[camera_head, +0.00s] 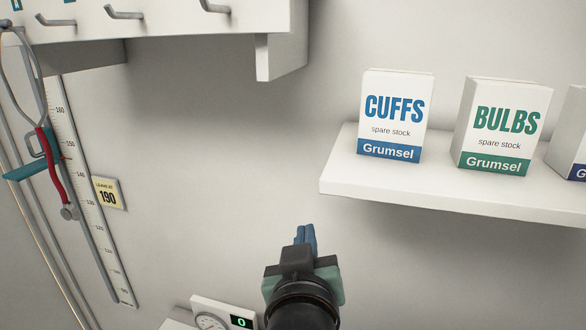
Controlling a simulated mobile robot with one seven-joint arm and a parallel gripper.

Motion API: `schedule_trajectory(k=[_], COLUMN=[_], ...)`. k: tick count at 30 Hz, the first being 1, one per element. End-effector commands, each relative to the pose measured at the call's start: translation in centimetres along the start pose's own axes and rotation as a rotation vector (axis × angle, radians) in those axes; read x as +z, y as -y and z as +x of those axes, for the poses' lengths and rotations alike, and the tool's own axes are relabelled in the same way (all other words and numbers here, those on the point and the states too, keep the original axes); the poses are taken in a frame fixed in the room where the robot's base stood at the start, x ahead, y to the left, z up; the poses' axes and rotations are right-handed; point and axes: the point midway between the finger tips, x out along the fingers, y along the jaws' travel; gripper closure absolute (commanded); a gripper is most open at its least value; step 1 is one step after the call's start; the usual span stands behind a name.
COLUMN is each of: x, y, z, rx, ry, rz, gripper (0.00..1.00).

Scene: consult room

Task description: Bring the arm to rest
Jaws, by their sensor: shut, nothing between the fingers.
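My gripper (305,236) is at the lower middle of the head view, in front of the bare wall. Its blue fingers are together and point upward, with nothing between them. It is below and to the left of the white wall shelf (450,198), apart from it in the picture. My black wrist shows at the bottom edge; the rest of the arm is out of view.
The shelf holds a CUFFS box (395,116), a BULBS box (501,125) and a partly cut-off box (571,135). A hook rail (170,22) is at top left. A stethoscope (50,165) hangs by a height scale (90,190). A dial device (222,316) is below.

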Motion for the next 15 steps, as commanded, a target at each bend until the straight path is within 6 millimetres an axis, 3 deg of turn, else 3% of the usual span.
schedule_trajectory(k=[1,3,4,8,15], x=[-2.9,-5.5,-4.7,-6.5,-9.2], y=[0.3,0.7,0.7,0.0,-1.1], z=[-1.0,-2.2,-2.2,-4.2,-10.6], rx=[-0.023,-0.060,-0.048,-0.020,0.030], ry=[-0.068,-0.146,-0.188,-0.384,-0.753], rz=[0.119,0.267,0.254,0.252,0.251], gripper=[1.00,1.00,1.00,1.00,1.00])
